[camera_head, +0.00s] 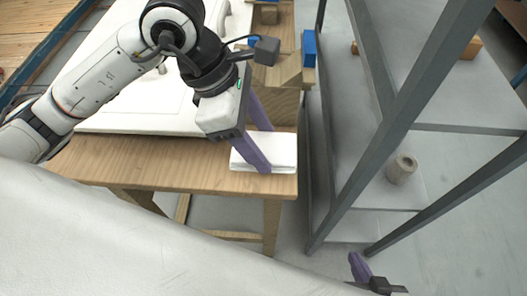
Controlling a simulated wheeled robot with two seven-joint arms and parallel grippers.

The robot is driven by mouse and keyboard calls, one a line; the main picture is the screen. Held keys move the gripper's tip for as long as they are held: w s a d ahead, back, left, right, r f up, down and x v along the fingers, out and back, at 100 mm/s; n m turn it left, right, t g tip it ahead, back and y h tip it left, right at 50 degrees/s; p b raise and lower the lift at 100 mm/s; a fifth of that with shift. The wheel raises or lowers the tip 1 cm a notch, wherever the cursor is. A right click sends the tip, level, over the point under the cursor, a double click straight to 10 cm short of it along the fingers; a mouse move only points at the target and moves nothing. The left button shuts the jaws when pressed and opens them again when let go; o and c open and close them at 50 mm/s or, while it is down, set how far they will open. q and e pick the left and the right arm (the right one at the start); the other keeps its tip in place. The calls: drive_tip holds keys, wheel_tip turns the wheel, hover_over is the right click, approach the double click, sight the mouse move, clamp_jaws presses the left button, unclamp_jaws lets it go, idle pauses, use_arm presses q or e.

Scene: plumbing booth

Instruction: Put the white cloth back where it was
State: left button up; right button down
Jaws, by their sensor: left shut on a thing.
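The white cloth (272,150) is a folded flat stack at the near right corner of the wooden table (150,165). My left gripper (264,150) points down at it, with one purple finger in front of the cloth and the other behind. It is shut on the cloth, which is on or just above the tabletop; I cannot tell which. My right gripper (362,268) shows only in part at the bottom right, away from the table; its finger opening is not clear.
A large white panel (140,122) lies on the table left of the cloth. Wooden blocks with blue parts (309,48) stand behind it. A grey metal rack (400,110) rises close to the table's right side, with a beige roll (401,169) on its lower shelf.

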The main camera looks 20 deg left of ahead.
use_arm(q)
drive_tip(key=shift+f, duration=0.75)
wheel_tip(320, 180, down, 3)
drive_tip(key=shift+f, duration=0.15)
drive_tip(key=shift+f+b, duration=0.2)
drive_tip(key=shift+b, duration=0.25)
drive_tip(key=o, duration=0.9)
drive_tip(key=shift+o, duration=0.2)
